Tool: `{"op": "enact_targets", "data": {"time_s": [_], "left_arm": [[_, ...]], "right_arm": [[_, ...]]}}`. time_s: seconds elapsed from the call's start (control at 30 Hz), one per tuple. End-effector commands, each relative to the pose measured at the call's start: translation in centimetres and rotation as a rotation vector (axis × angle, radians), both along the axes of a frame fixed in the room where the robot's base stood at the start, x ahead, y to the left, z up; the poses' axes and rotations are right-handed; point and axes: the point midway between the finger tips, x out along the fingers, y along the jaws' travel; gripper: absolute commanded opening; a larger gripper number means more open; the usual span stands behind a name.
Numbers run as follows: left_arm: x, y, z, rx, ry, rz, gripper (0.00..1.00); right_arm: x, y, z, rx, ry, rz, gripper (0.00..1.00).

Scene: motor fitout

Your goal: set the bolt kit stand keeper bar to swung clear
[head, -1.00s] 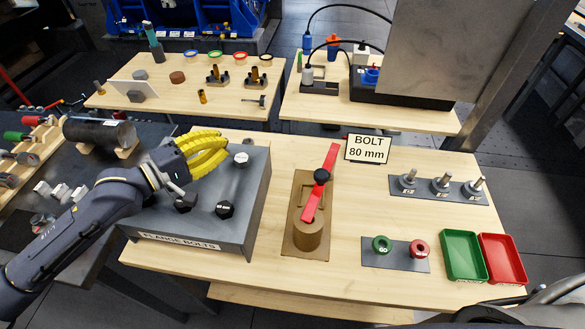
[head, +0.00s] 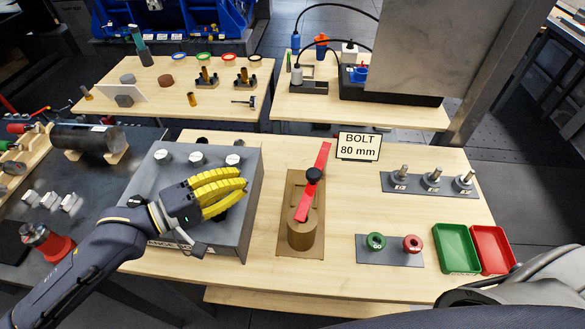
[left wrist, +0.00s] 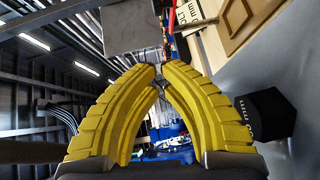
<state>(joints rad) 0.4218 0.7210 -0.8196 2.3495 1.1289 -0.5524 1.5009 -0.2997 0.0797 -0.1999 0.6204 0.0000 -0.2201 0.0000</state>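The bolt kit stand (head: 290,240) is a brown plate with a bronze cylinder (head: 301,235) on the middle table. Its red keeper bar (head: 323,158) runs along the plate, with a black knob (head: 314,174) near its middle. The bar's near end lies across the cylinder's top, partly hiding it. My left gripper (head: 244,194), with yellow fingers, is over the flange bolts box, left of the stand and apart from the bar. In the left wrist view its fingertips (left wrist: 160,68) come together with nothing visible between them. My right gripper is out of view.
The grey flange bolts box (head: 151,175) carries several bolt heads; a black one (left wrist: 265,115) is close beside my left fingers. The "BOLT 80 mm" sign (head: 358,147) stands right of the bar. A bolt rack (head: 420,187), green tray (head: 456,248) and red tray (head: 492,249) are further right.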

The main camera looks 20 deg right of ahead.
Motion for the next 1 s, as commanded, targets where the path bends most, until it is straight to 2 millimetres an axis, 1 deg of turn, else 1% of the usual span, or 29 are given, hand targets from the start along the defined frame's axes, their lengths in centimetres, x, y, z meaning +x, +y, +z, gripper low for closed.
{"op": "enact_targets", "data": {"time_s": [0.27,0.7,0.8,1.0], "left_arm": [[1.1,-3.1,-0.2,-0.004,0.001,-0.001,0.0],[3.4,-9.3,-0.9,-0.003,0.001,-0.001,0.0],[2.6,-10.4,-1.1,-0.002,0.001,-0.002,0.0],[1.9,-11.8,-1.4,-0.001,0.002,-0.001,0.0]], "right_arm": [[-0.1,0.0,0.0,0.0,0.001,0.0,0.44],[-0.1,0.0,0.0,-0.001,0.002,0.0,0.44],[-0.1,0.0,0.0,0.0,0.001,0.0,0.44],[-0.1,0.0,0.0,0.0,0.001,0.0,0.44]]}}
